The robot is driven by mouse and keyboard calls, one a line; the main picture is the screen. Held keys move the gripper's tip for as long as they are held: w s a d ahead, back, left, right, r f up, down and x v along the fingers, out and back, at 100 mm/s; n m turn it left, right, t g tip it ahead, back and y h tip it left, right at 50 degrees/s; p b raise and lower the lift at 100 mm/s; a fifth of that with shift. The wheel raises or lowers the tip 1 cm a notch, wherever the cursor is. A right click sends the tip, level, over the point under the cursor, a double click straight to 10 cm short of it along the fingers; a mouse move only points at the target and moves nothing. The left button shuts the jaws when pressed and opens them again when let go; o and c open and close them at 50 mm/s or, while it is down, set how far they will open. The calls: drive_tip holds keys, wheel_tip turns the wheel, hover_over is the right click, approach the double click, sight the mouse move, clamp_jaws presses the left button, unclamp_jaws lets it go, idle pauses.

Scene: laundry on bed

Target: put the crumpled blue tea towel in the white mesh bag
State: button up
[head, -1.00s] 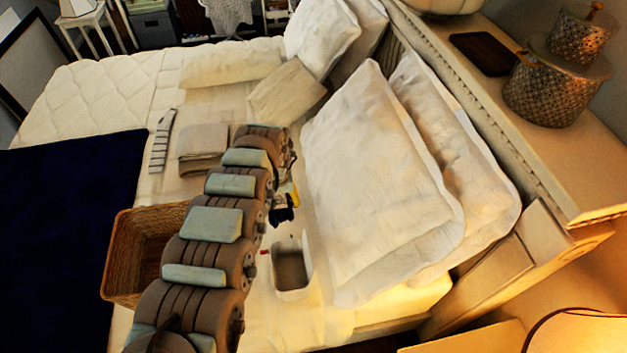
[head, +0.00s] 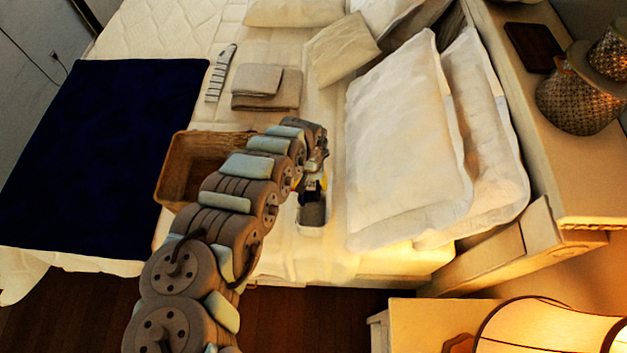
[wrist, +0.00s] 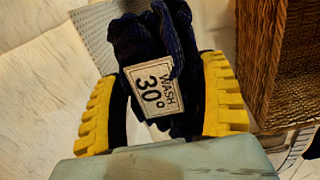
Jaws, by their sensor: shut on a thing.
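The crumpled tea towel (wrist: 195,40) is a very dark blue bundle with a white wash label, held between the yellow finger pads of my gripper (wrist: 161,105). In the head view the towel (head: 311,190) hangs below my gripper (head: 315,172), partly hidden by it. The white mesh bag (head: 311,214) stands open on the bed just beneath, and the towel overlaps its far rim in the picture. In the wrist view a grey mesh wall of the bag (wrist: 97,32) shows behind the towel. I cannot tell whether the towel is inside the rim.
A wicker basket (head: 172,172) stands to the left, close to my arm, and also shows at the right of the wrist view (wrist: 262,70). Folded cloths (head: 268,92) lie beyond. Large pillows (head: 405,150) fill the right side. A navy blanket (head: 95,150) covers the left.

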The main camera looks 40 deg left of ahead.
wheel_tip(320, 180, down, 12)
drive_tip(key=b, duration=0.8)
idle(0.4)
idle(0.7)
drive_tip(key=shift+f+b, duration=0.8)
drive_tip(key=shift+f, duration=0.2)
drive_tip(key=o, duration=1.1)
drive_tip(key=shift+o, duration=0.2)
drive_tip(key=shift+r, duration=0.1)
drive_tip(key=shift+r, duration=5.9)
